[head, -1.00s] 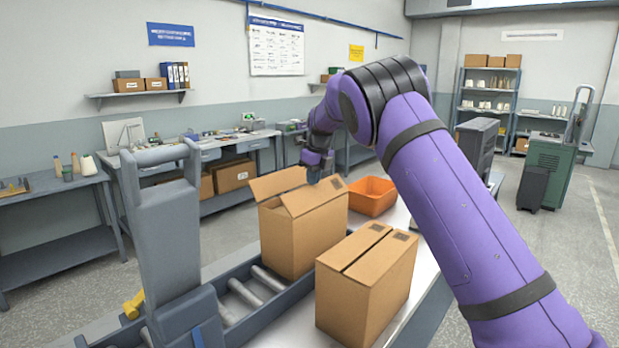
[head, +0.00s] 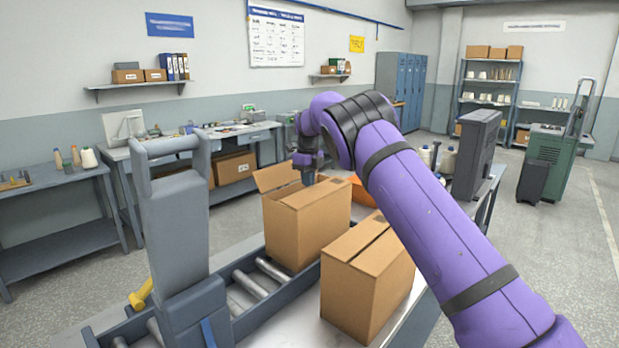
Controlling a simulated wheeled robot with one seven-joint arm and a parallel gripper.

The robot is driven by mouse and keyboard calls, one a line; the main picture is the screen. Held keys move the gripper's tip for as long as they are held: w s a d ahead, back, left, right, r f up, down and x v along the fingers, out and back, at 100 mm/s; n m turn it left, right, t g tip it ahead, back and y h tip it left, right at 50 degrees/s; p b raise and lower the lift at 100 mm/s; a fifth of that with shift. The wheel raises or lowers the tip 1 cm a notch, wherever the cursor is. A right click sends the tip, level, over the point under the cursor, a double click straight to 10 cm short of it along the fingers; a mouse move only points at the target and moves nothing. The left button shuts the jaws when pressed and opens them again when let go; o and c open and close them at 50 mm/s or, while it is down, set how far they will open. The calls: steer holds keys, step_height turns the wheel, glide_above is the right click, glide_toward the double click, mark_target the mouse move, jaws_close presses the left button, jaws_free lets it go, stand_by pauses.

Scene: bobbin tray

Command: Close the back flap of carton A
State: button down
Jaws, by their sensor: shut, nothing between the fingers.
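An open-topped brown carton (head: 293,231) stands on the roller conveyor. One of its flaps (head: 276,177) sticks up at the far left of its top. The near top flap (head: 312,195) lies about flat. A second brown carton (head: 362,297) stands in front and to the right, its top flaps folded down with a narrow seam between them. I cannot read a letter on either carton. My gripper (head: 308,180) is shut and empty, pointing down just above the far part of the first carton's top, right of the raised flap. I cannot tell whether its tips touch the cardboard.
An orange bin (head: 361,191) sits behind the cartons, partly hidden by my arm. A grey post with a handle (head: 180,235) rises at the near left beside the conveyor rollers (head: 262,283). A dark grey machine (head: 475,155) stands at the right.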

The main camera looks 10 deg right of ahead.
steer(key=shift+f, duration=0.25)
stand_by(0.3)
steer(key=shift+w+r, duration=0.1)
steer(key=shift+r, duration=0.05)
step_height(320, 180, up, 12)
stand_by(1.1)
step_height(320, 180, up, 7)
stand_by(1.1)
